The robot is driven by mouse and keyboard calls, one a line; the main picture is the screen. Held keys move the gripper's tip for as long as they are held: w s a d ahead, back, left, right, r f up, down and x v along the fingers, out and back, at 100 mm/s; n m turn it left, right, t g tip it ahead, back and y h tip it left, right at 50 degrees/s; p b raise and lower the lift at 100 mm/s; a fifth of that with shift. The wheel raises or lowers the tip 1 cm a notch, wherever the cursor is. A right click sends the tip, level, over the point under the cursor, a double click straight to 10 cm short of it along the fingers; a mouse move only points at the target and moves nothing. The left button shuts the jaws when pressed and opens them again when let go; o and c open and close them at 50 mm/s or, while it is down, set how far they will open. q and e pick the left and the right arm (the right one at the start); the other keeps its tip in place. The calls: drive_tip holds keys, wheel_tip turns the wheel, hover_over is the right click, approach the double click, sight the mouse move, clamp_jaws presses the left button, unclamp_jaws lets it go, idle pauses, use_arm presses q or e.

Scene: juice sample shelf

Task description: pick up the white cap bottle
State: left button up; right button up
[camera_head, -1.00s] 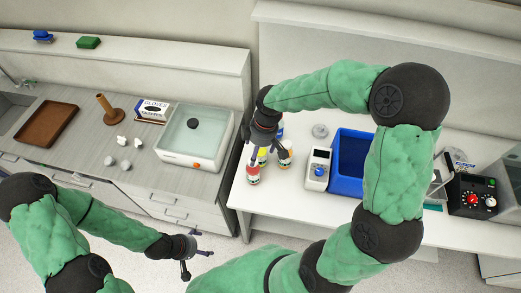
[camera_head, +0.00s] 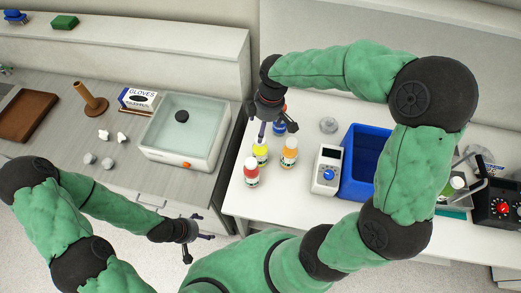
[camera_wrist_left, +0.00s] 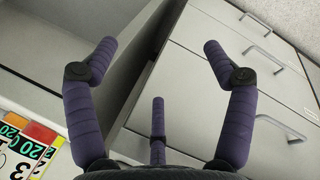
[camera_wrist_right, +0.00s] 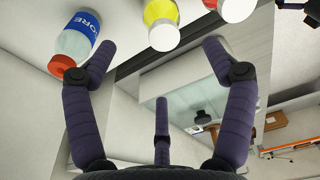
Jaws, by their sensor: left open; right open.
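Several small bottles stand grouped on the white table. A red bottle (camera_head: 251,173), a yellow bottle (camera_head: 261,152) and an orange bottle (camera_head: 289,153) show in the head view. A blue bottle (camera_head: 280,122) is partly hidden behind my right gripper (camera_head: 277,130). Cap colours are hard to tell there. My right gripper is open and empty, above the back of the group. In the right wrist view, the blue bottle (camera_wrist_right: 76,38) has an orange-red cap and lies beyond the left finger, with the yellow bottle (camera_wrist_right: 160,14) near the top edge. My left gripper (camera_head: 203,243) is open and empty over the floor.
A grey meter (camera_head: 326,170) and a blue bin (camera_head: 358,165) stand right of the bottles. A black device (camera_head: 497,206) is at far right. A water bath (camera_head: 184,135) sits on the left counter.

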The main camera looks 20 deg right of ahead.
hover_over(260, 151)
drive_tip(key=w+d, duration=0.2)
drive_tip(key=w, duration=0.1)
drive_tip(key=f, duration=0.5)
drive_tip(key=shift+s+a+f+b, duration=0.15)
drive_tip(key=shift+s+f+b, duration=0.05)
drive_tip(key=shift+f+b, duration=0.15)
drive_tip(key=f, duration=0.5)
drive_tip(key=shift+a+f, duration=0.1)
drive_tip(key=shift+a, duration=0.3)
clamp_jaws()
